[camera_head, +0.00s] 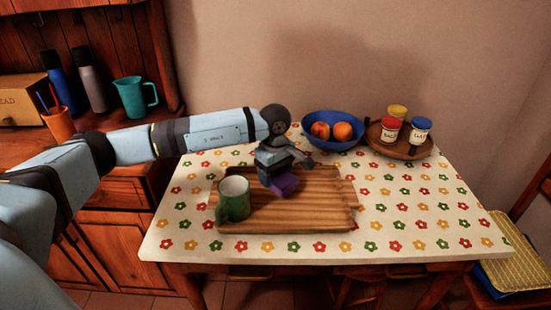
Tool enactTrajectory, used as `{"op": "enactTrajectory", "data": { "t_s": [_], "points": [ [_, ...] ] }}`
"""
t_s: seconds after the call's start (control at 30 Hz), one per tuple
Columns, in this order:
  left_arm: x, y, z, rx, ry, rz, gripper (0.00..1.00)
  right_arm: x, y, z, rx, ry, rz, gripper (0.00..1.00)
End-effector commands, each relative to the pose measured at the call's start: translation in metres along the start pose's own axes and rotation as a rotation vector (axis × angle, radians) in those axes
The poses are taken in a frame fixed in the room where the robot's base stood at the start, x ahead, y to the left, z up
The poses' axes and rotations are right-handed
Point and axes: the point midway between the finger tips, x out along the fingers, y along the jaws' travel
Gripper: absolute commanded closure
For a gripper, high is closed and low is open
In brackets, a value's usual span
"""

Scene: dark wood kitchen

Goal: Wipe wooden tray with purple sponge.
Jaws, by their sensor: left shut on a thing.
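The wooden tray (310,216) lies on the table. A green mug (234,200) stands on its left part. My left gripper (283,178) reaches in from the left and is over the tray, right of the mug. It is shut on the purple sponge (285,187), which sits low at the tray's surface; I cannot tell whether it touches the wood. The gripper hides part of the sponge and the tray's back edge. My right gripper is not in view.
The table's flowered cloth (420,205) is clear right of the tray. Behind the tray are a blue bowl (318,117) with fruit and a round wooden tray (410,150) with jars. A counter at left holds bottles, a teal pitcher (135,95) and an orange cup (59,124).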

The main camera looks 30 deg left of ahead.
Motion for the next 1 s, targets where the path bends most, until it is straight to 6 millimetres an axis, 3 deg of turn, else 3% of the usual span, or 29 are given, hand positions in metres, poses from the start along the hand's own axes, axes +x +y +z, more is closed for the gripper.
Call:
{"op": "enactTrajectory", "data": {
  "t_s": [0.4,1.0],
  "points": [
    [-0.037,0.0,-0.001,-0.01,0.0,0.0,0.63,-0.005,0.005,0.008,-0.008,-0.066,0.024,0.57],
    [-0.039,0.001,0.0,-0.008,0.0,0.0,0.63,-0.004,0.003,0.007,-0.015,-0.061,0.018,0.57]
  ]
}}
